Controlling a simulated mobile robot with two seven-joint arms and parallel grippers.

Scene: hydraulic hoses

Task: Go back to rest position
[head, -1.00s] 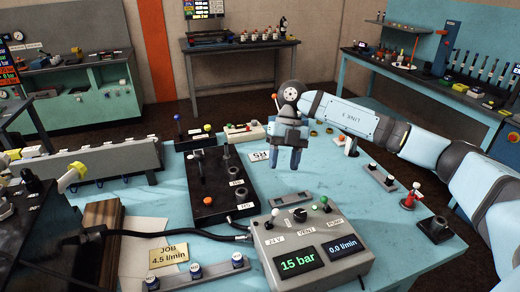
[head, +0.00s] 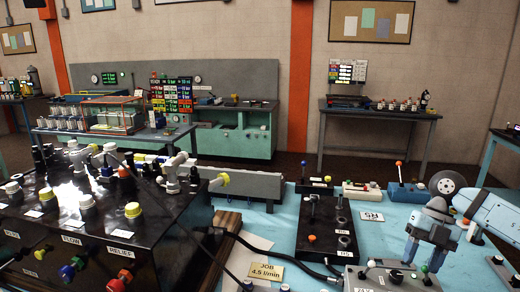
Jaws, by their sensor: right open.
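My right gripper (head: 424,252) is at the right of the head view, at the end of my pale blue right arm (head: 490,218). Its fingers point down, parted, with nothing seen between them. It hangs in front of the blue table (head: 374,236), just behind the grey control box (head: 388,277) as seen here. I cannot tell its exact height. My left gripper is not in view.
A black hydraulic panel (head: 105,222) with coloured knobs stands at the left. A black plate with levers (head: 322,235) lies on the table beside the JOB 4.5 l/min card (head: 266,271). Benches (head: 376,114) stand along the back wall.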

